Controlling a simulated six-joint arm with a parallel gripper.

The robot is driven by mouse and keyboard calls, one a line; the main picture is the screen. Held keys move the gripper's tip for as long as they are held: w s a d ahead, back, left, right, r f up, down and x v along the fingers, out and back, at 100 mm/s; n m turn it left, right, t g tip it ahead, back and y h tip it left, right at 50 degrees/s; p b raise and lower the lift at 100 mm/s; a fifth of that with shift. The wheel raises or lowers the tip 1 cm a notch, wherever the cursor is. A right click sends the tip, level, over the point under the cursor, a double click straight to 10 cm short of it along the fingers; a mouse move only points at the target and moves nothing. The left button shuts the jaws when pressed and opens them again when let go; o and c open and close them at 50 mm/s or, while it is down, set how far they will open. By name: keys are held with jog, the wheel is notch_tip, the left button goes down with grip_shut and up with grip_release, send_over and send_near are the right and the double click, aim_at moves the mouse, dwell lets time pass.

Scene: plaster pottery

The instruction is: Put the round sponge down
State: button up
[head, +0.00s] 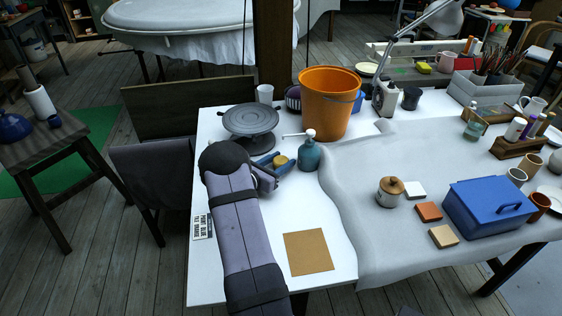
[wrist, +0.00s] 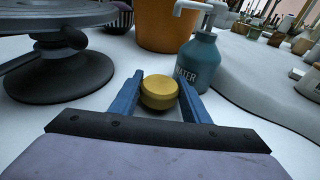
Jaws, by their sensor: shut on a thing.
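The round sponge (wrist: 159,92) is yellow and sits between the blue fingers of my gripper (wrist: 157,98) in the wrist view. My gripper is shut on it. In the head view the sponge (head: 281,160) shows as a small yellow spot between the fingers of my gripper (head: 280,162), low over the white table (head: 237,180). I cannot tell whether the sponge touches the table top.
A teal water pump bottle (head: 309,152) stands just right of the gripper. A dark turntable (head: 250,120) stands to the left and behind. An orange bucket (head: 328,103) is behind the bottle. A brown square mat (head: 308,252) lies on clear table in front.

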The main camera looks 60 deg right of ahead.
jog(key=shift+f+b, duration=0.45)
